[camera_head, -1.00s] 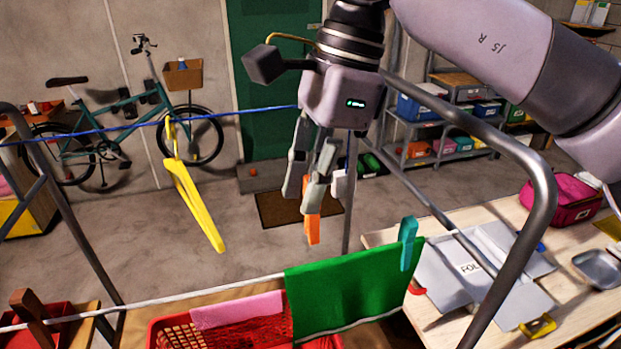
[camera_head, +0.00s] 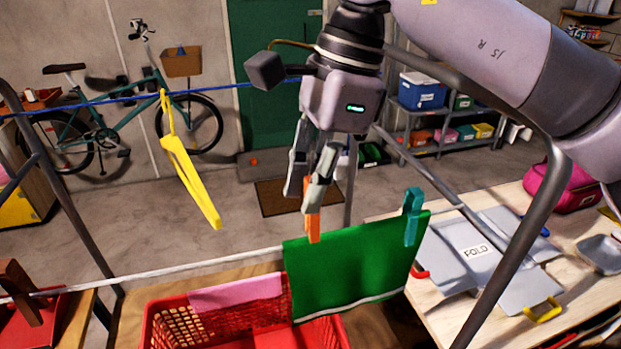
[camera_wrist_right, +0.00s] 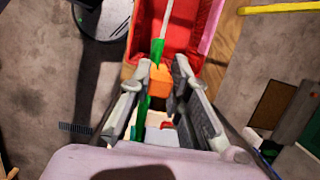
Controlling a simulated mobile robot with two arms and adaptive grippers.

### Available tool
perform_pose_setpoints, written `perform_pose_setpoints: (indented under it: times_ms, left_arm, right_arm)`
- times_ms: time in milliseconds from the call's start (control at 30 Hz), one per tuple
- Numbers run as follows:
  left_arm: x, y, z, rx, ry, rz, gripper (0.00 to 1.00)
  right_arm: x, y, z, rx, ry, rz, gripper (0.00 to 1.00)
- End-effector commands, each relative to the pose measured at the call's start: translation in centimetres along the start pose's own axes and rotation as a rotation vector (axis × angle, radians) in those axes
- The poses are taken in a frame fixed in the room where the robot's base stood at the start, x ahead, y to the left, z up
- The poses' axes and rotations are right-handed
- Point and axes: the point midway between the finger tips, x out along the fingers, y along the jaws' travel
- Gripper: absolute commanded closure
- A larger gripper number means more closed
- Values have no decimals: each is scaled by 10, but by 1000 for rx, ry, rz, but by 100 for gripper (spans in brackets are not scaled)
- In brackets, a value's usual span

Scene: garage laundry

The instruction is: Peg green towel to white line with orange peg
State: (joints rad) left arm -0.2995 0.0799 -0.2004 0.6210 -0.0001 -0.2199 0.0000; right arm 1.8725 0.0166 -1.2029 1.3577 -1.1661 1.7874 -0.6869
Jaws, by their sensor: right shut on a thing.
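The green towel (camera_head: 350,265) hangs over the white line (camera_head: 180,272), with a teal peg (camera_head: 412,215) clipped at its right end. My right gripper (camera_head: 311,190) is shut on the orange peg (camera_head: 313,225) and points down above the towel's left part. The peg's lower end meets the towel's top edge in the head view; I cannot tell whether they touch. The right wrist view shows the orange peg (camera_wrist_right: 160,80) between the fingers, over the edge-on towel (camera_wrist_right: 157,48) and the white line (camera_wrist_right: 168,18). My left gripper is not in view.
A red basket (camera_head: 170,325) with a pink cloth (camera_head: 236,292) stands below the line. A yellow hanger (camera_head: 190,180) hangs from the blue line (camera_head: 85,105). A grey metal frame post (camera_head: 515,255) stands right of the towel. A table (camera_head: 450,318) with a grey folding board (camera_head: 450,262) is at right.

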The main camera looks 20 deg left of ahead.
Motion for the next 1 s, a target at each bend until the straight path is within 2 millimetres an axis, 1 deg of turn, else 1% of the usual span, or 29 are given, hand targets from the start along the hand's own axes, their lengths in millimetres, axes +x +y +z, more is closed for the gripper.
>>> perform_pose_setpoints:
  times_ms: [33, 1000]
  left_arm:
    - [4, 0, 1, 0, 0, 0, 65]
    - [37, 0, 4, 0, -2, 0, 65]
  right_arm:
    - [5, 0, -1, 0, 0, 0, 100]
    - [50, 1, -13, 0, 2, 3, 100]
